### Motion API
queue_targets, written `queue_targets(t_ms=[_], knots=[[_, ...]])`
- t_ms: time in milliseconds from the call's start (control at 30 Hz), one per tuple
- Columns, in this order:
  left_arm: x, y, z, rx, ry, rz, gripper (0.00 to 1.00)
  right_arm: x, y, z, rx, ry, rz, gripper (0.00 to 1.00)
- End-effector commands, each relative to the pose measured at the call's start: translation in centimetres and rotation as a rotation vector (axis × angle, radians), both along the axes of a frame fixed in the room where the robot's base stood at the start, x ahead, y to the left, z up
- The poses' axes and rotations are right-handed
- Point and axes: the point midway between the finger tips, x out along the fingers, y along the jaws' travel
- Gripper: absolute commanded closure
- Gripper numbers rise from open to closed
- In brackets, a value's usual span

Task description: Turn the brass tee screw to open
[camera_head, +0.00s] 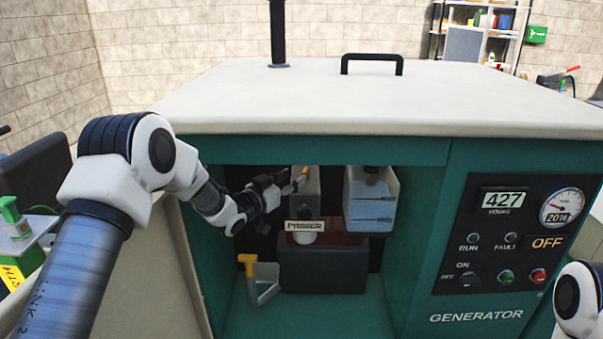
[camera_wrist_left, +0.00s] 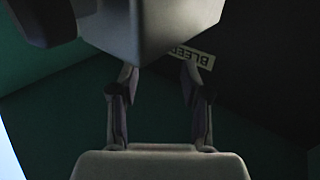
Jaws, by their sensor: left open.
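A small brass-coloured piece (camera_head: 304,173), likely the tee screw, shows at the upper edge of a grey housing (camera_head: 310,190) inside the generator's open bay. My left gripper (camera_head: 290,184) reaches in from the left and is open, its tips close beside the brass piece. I cannot tell whether they touch. In the left wrist view my open fingers (camera_wrist_left: 160,76) are spread below a pale grey block (camera_wrist_left: 145,28). A label reading "BLEED" (camera_wrist_left: 196,57) is partly hidden by a finger. The screw is not visible there. My right gripper is out of view.
A "PRIMER" label (camera_head: 305,226) sits above a white knob (camera_head: 303,238). A container with blue contents (camera_head: 371,212) is to the right. A yellow-topped grey lever (camera_head: 262,283) stands low in the bay. A control panel (camera_head: 513,235) is on the right.

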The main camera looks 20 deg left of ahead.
Motion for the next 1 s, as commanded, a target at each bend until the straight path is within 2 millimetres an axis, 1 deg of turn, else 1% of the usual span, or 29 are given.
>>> queue_targets(t_ms=[33,100,200,300,500,533,567,600,633,667,1000], knots=[[1.0,-0.5,0.1,0.002,0.0,-0.002,0.53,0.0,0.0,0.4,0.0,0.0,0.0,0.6],[2.2,-1.0,0.1,0.001,0.0,-0.002,0.53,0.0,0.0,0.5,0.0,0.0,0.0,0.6],[3.5,-1.4,0.1,0.0,0.0,0.0,0.53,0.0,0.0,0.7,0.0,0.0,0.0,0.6],[4.1,-1.7,0.0,-0.001,0.001,0.0,0.53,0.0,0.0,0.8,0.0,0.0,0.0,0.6],[4.2,-1.7,0.0,-0.001,0.001,0.001,0.53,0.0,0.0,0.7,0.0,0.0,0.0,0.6],[4.2,-1.7,0.0,-0.001,0.001,0.001,0.6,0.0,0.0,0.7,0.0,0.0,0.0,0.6],[4.2,-1.7,0.0,-0.001,0.001,0.001,0.71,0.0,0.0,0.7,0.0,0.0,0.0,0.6],[4.2,-1.7,0.0,-0.001,0.001,0.0,0.85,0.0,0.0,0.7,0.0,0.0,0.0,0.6],[4.2,-1.7,0.0,-0.001,0.001,0.0,0.95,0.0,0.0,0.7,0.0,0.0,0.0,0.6],[4.2,-1.7,0.0,-0.001,0.001,0.0,1.0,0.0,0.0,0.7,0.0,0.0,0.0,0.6],[4.1,-1.8,-0.1,0.0,0.002,-0.001,1.0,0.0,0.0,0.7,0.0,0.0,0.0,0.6]])
